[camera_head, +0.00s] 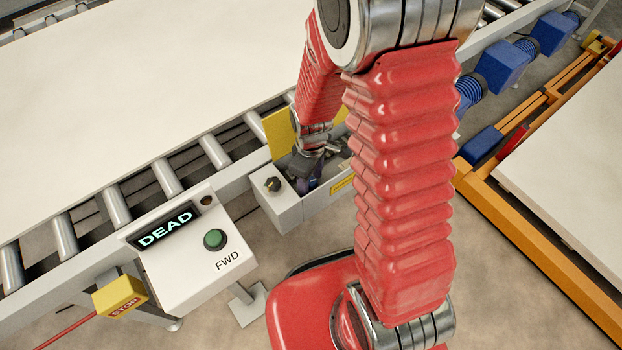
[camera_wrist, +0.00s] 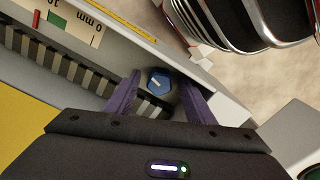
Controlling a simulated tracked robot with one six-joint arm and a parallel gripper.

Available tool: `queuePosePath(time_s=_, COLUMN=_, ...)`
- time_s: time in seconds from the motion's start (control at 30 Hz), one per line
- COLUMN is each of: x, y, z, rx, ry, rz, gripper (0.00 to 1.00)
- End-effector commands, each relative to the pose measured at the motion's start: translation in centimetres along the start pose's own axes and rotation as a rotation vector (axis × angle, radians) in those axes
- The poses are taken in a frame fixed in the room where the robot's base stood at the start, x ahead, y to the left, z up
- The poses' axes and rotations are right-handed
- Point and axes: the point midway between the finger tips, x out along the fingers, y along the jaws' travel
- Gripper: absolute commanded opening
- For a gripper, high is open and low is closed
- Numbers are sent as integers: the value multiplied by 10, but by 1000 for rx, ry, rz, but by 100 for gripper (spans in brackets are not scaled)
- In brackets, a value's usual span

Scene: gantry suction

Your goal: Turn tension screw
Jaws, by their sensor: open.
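The tension screw (camera_wrist: 158,82) shows in the wrist view as a blue hexagonal head with a pale mark on its face. My gripper (camera_wrist: 160,88) is open, its two purple fingers on either side of the screw head. Whether they touch it I cannot tell. In the head view my gripper (camera_head: 304,172) reaches down into an open grey housing (camera_head: 288,214) beside the conveyor; the screw is hidden there. A scale marked "0 mm" (camera_wrist: 87,27), with a green zone and a red pointer (camera_wrist: 38,19), lies at the upper left of the wrist view.
A control box (camera_head: 190,250) reads "DEAD" and has a green FWD button (camera_head: 215,239); a yellow STOP box (camera_head: 120,296) hangs beside it. A black knob (camera_head: 273,184) sits on the housing. A yellow panel (camera_head: 280,132) stands behind my gripper. A large pale board (camera_head: 120,90) covers the rollers.

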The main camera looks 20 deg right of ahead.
Motion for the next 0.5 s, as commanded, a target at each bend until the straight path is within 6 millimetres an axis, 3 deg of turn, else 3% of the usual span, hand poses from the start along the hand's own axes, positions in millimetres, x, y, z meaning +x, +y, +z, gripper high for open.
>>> queuePosePath(time_s=0.5, x=0, y=0, z=0, rx=0, ry=0, rz=0, gripper=15)
